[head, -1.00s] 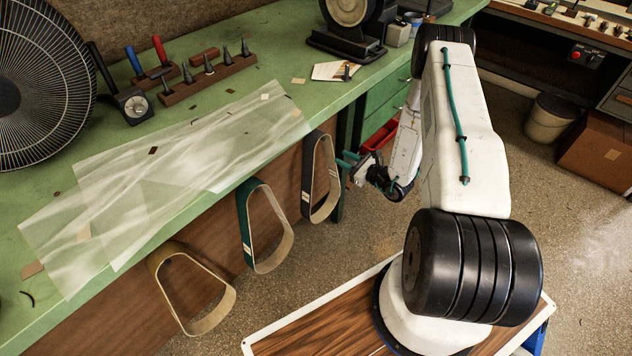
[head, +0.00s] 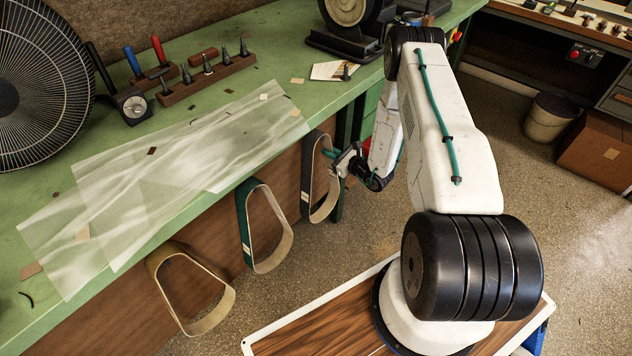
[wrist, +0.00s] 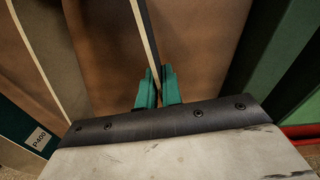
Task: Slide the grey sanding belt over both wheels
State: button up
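The grey sanding belt (head: 309,182) hangs as a long loop at the bench front, rightmost of three belts, dark outside and tan inside. Its edge also shows as a thin strip in the wrist view (wrist: 146,32). My gripper (head: 334,158) is at the belt's right side, near its upper half. In the wrist view, the teal fingertips (wrist: 159,82) lie close together on either side of the strip and appear shut on it. A machine with a round wheel (head: 349,12) stands at the back of the bench, cut off by the frame; I cannot make out a pair of wheels.
A green belt (head: 243,225) and a yellow-brown belt (head: 160,277) hang to the left. Translucent sheets (head: 170,180) cover the green bench top (head: 50,320). A fan (head: 35,90) and a tool rack (head: 210,78) stand behind.

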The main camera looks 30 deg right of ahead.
grip_shut()
jog(key=shift+r, duration=0.2)
jog(key=shift+w+r, duration=0.1)
jog(key=shift+r, duration=0.35)
jog(key=v, duration=1)
dwell(0.7)
jog(key=shift+w, duration=0.1)
jog(key=x, duration=0.6)
jog(key=shift+w, duration=0.25)
jog(key=shift+s+a, duration=0.1)
